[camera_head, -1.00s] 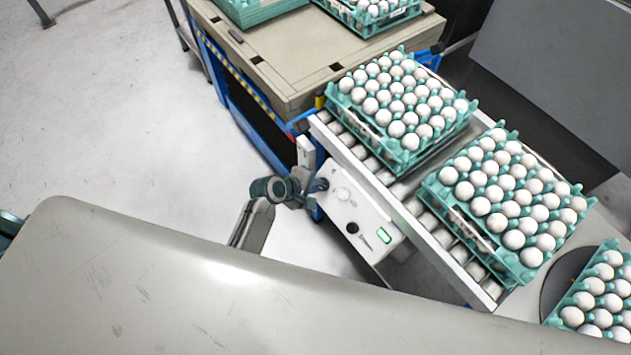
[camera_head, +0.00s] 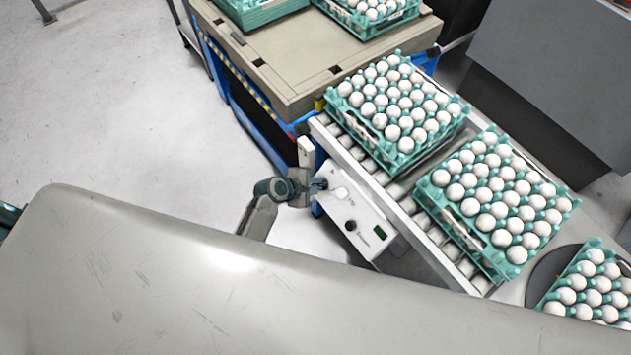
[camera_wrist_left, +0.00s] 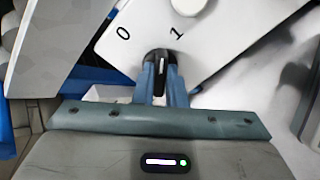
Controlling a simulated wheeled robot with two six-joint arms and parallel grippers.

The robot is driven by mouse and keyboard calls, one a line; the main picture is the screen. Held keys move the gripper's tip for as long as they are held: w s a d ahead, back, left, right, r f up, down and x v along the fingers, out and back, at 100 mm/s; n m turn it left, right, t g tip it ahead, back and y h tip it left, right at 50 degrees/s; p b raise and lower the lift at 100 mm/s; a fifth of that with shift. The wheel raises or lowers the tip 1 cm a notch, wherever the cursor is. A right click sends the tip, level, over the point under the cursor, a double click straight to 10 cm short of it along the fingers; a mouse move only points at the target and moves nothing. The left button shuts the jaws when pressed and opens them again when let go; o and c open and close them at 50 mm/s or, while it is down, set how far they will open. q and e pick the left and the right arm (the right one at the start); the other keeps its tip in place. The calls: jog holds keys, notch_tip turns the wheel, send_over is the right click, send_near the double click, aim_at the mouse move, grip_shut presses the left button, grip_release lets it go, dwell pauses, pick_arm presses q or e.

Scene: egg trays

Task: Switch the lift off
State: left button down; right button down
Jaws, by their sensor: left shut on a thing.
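The lift's control box (camera_head: 355,215) is a white panel on the side of the roller conveyor. It bears a rotary switch, a pale button, a black knob (camera_head: 351,226) and a small display (camera_head: 381,232), now dark. My left gripper (camera_head: 318,184) is at the panel's upper left corner. In the left wrist view the fingers of the left gripper (camera_wrist_left: 162,72) are shut on the dark rotary switch (camera_wrist_left: 161,58), below the printed 0 and 1. The fingers partly hide the switch, so I cannot tell which number it points to. My right gripper is not in view.
Two teal trays of white eggs (camera_head: 397,110) (camera_head: 497,205) stand on the roller conveyor (camera_head: 430,232). Another egg tray (camera_head: 590,285) is at the lower right. A beige-topped cart (camera_head: 290,55) with more trays stands behind. Open floor (camera_head: 110,110) lies to the left.

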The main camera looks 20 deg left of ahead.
pick_arm(q)
jog(key=shift+n+p, duration=0.8)
jog(key=shift+p, duration=0.05)
jog(key=shift+n+p, duration=1.05)
jog(key=shift+n, duration=0.05)
jog(key=shift+r+n+p, duration=0.1)
jog(key=shift+n+p, duration=1.15)
jog(key=shift+n, duration=0.15)
jog(key=shift+n+p, duration=1.25)
jog(key=shift+n, duration=0.45)
jog(key=c, duration=1.4)
grip_release()
